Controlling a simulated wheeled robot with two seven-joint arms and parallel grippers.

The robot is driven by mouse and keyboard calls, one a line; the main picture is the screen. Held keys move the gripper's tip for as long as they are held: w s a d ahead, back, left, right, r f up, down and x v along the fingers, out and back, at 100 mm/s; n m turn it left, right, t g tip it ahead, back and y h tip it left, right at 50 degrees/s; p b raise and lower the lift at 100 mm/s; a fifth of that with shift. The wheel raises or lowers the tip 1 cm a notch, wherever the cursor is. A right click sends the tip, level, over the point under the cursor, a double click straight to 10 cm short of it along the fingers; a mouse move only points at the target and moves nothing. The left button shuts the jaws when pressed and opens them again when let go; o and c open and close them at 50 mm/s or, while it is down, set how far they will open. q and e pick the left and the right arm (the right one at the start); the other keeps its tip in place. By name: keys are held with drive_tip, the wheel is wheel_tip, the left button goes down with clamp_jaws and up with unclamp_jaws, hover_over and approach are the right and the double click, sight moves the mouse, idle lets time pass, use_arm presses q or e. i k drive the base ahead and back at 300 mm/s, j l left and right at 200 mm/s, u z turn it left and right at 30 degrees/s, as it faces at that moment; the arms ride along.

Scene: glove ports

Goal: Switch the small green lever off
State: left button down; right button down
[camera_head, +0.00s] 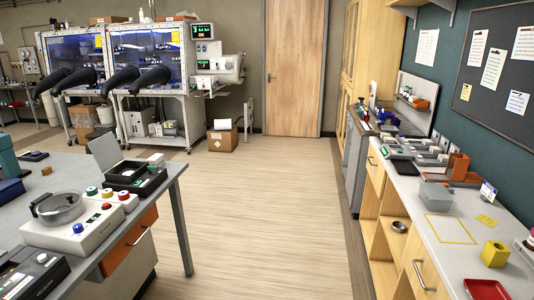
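I cannot make out a small green lever anywhere in the head view. The glove box (75,57) at the back left and the one beside it (147,50) have black gloves hanging from their ports. A unit with green-lit displays (202,31) is mounted at the right end of the second box; its small controls are too far off to tell apart. A white device (80,226) on the near left table has red, yellow, green and blue buttons. Neither of my grippers is in view.
Light wooden floor (265,200) lies open up the middle to a wooden door (293,68). A grey table (173,172) stands at the left, a counter (420,200) with tools at the right. A cardboard box (222,140) sits near the glove boxes.

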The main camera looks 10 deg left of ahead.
sight(149, 168)
drive_tip(key=i, duration=0.55)
drive_tip(key=i+l+u, duration=0.1)
drive_tip(key=i, duration=0.45)
drive_tip(key=i+l, duration=0.15)
drive_tip(key=i, duration=0.4)
drive_tip(key=i+l+u, duration=0.15)
drive_tip(key=i+u, duration=0.25)
drive_tip(key=i+l+u, duration=0.35)
drive_tip(key=i, duration=0.2)
drive_tip(key=i+l+u, duration=0.4)
